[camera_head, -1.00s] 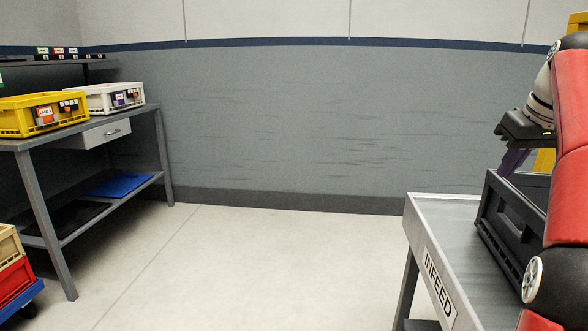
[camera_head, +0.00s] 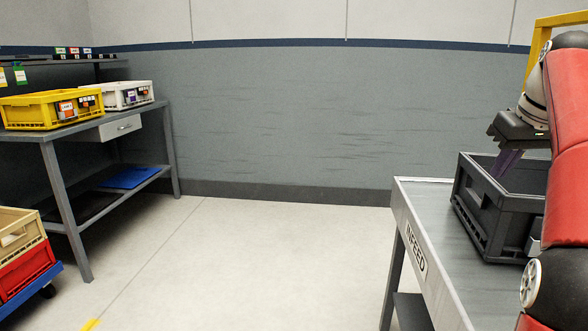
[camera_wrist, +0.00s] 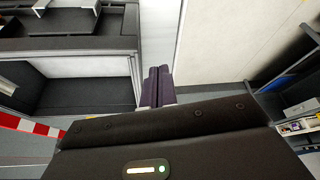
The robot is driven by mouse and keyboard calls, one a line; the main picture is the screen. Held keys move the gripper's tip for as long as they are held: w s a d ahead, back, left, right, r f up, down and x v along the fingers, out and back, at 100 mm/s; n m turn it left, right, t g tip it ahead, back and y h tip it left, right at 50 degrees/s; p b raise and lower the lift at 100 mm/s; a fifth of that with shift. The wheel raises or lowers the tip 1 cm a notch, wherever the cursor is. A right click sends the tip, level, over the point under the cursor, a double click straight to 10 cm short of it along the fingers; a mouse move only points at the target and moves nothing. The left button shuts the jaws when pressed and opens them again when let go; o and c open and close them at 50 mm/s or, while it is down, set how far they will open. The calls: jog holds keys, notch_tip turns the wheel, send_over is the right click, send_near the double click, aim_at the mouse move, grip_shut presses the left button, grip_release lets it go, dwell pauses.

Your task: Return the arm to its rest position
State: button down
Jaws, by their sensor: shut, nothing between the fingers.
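My gripper (camera_head: 506,164) is at the right of the head view, pointing down beside my red arm. Its purple fingers overlap the dark crate in that view; I cannot tell whether they are inside or in front of it. In the wrist view the fingers (camera_wrist: 157,84) are together with nothing between them. The dark grey crate (camera_head: 478,222) stands on the grey INFEED table (camera_head: 425,232). My arm hides the crate's right part.
A grey workbench (camera_head: 58,190) at the left holds a yellow crate (camera_head: 35,113) and a white crate (camera_head: 128,97). Stacked beige and red crates (camera_head: 25,280) sit on a blue wheeled base at lower left. The floor (camera_head: 270,250) between bench and table is clear.

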jog(key=s+a+f, duration=0.3)
jog(key=s+a, duration=0.1)
jog(key=a, duration=0.4)
jog(key=s+a+f, duration=0.4)
jog(key=a, duration=0.4)
jog(key=s+a+f, duration=0.3)
jog(key=s+f, duration=0.4)
jog(key=f, duration=0.2)
jog(key=s+a+f+m+t, duration=0.1)
jog(key=s+a+f, duration=0.3)
jog(key=s+f, duration=0.4)
jog(key=shift+a+f, duration=0.2)
jog(key=shift+f, duration=0.3)
